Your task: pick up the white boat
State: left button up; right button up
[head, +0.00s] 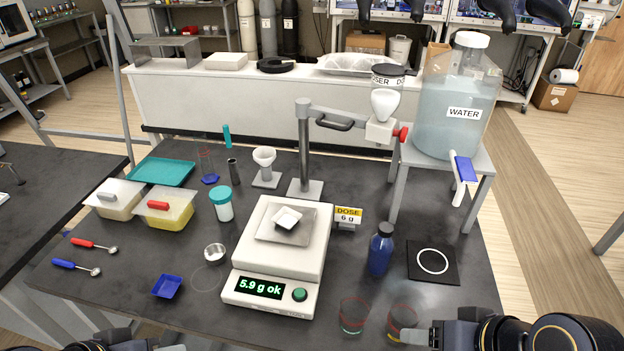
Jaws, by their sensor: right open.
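The white boat (288,218) is a small weighing dish resting on the pan of the white scale (310,245). The scale's green display reads 5.9 g ok. A sign beside the scale (348,214) reads DOSE 6 g. My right gripper (412,336) is open at the bottom right, near two clear beakers, well in front of and to the right of the boat. My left gripper (172,347) shows only partly at the bottom edge, left of the scale; its jaw state cannot be made out. Neither gripper touches the boat.
A blue bottle (380,249) stands right of the scale, with a black mat (433,263) beyond it. Beakers (354,315) stand near the front edge. A blue boat (167,286) lies left of the scale. A post with a dispenser (304,150) rises behind the scale.

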aim_at(287, 217)
jog(key=i+j+u, duration=0.15)
jog(key=j, duration=0.25)
jog(key=j+u, duration=0.15)
jog(key=j, duration=0.3)
jog(key=i+j+u, duration=0.15)
jog(key=j, duration=0.2)
jog(key=i, duration=0.05)
